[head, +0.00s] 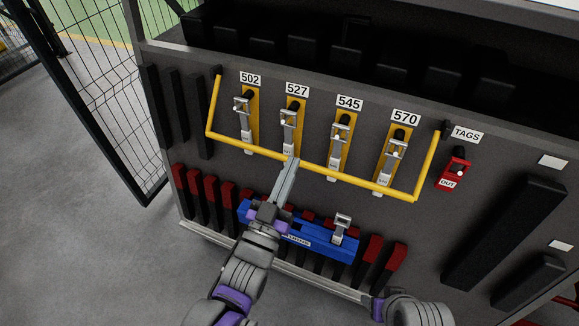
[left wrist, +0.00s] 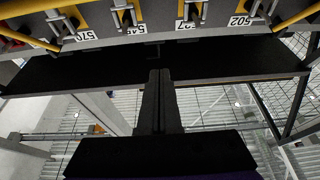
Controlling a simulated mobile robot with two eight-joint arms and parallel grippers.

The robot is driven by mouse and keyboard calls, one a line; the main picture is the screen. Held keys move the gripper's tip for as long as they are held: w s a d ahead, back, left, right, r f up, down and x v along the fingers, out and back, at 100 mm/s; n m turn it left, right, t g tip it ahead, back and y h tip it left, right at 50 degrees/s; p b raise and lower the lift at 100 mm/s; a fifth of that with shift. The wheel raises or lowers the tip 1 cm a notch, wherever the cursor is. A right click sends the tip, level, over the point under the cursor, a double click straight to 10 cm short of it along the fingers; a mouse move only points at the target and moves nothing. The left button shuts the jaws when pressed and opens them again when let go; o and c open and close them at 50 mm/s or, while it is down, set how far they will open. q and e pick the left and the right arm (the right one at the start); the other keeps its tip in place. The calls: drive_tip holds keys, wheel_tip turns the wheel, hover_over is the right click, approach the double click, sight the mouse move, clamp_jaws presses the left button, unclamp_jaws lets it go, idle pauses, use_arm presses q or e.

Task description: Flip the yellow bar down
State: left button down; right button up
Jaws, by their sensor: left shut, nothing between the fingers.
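The yellow bar (head: 268,152) is a U-shaped rail on the dark panel. Its ends sit at dark pivots at the upper left and upper right, and its long crosspiece runs below the numbered stations 502, 527, 545 and 570. I cannot tell how far it stands out from the panel. My left gripper (head: 291,163) is shut and empty, its tips at the crosspiece below 527; I cannot tell if they touch. The left wrist view shows the shut fingers (left wrist: 160,100) and part of the yellow bar (left wrist: 297,16). Of my right arm only a part shows at the lower right.
Yellow plates with metal latches (head: 289,118) sit within the bar's span. A blue tray (head: 325,246) with a metal latch lies below the left gripper. A red OUT tag holder (head: 455,170) is at right. A mesh fence (head: 100,90) stands at left, with open grey floor.

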sight(303, 166)
use_arm(q)
drive_tip(key=w+f+b, duration=0.1)
drive_tip(key=f, duration=0.1)
drive_tip(key=w+d+f+b, duration=0.1)
drive_tip(key=f+b, duration=0.1)
drive_tip(key=f, duration=0.1)
drive_tip(key=w+f+b, duration=0.2)
drive_tip(key=f, duration=0.1)
drive_tip(key=shift+d+f, duration=0.2)
drive_tip(key=shift+w+d+f+b, duration=0.2)
drive_tip(key=shift+w+f+b, duration=0.45)
drive_tip(key=shift+w, duration=0.05)
use_arm(e)
wheel_tip(303, 166, down, 8)
drive_tip(key=shift+w, duration=0.25)
use_arm(q)
drive_tip(key=shift+w, duration=0.1)
use_arm(e)
drive_tip(key=shift+a+f, duration=0.1)
